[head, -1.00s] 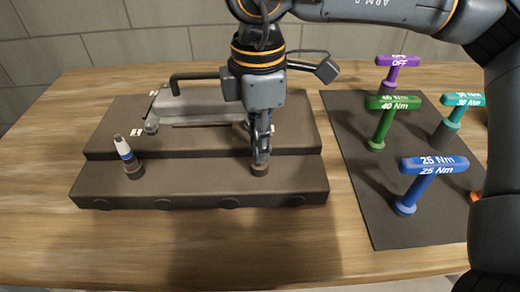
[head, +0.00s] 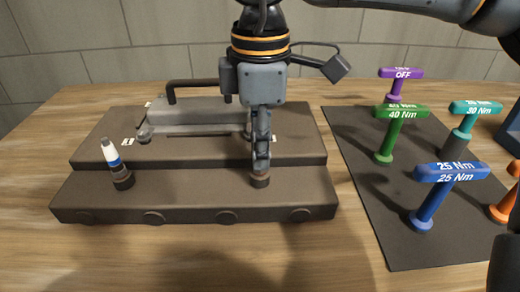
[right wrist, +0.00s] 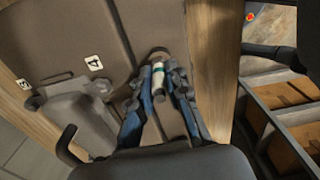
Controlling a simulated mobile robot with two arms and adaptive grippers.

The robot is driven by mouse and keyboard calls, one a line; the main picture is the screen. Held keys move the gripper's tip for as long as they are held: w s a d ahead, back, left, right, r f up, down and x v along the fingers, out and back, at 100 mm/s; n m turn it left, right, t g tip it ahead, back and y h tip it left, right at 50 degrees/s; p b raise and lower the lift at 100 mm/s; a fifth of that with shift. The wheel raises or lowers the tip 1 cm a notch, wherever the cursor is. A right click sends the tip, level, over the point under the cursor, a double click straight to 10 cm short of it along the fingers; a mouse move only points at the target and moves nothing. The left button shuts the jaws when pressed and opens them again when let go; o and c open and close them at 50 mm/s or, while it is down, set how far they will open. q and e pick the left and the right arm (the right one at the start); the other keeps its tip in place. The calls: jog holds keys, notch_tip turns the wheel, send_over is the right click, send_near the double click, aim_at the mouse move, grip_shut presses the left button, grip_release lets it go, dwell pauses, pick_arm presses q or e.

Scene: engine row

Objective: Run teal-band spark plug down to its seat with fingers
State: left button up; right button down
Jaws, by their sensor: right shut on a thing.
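My right gripper (head: 262,160) points straight down over the right-hand well (head: 260,181) on the front step of the dark engine block (head: 190,212). In the right wrist view its fingers are shut on the teal-band spark plug (right wrist: 158,68), a white plug with a teal ring. The plug stands at the well, in line with the fingers. Its lower end is hidden, so its depth cannot be told. A blue-band spark plug (head: 112,156) stands slightly tilted in the left-hand well (head: 123,181). My left gripper is not in view.
A grey cover with a black handle (head: 190,112) lies on the block's upper step. On the dark mat (head: 365,185) at right stand T-handle tools: blue (head: 440,180), green (head: 395,125), teal (head: 468,120), purple (head: 398,80) and orange (head: 503,208). Bare wood lies in front of the block.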

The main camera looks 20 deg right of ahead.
dwell(0.3)
jog(key=c, duration=1.2)
grip_release()
jog(key=shift+r, duration=0.15)
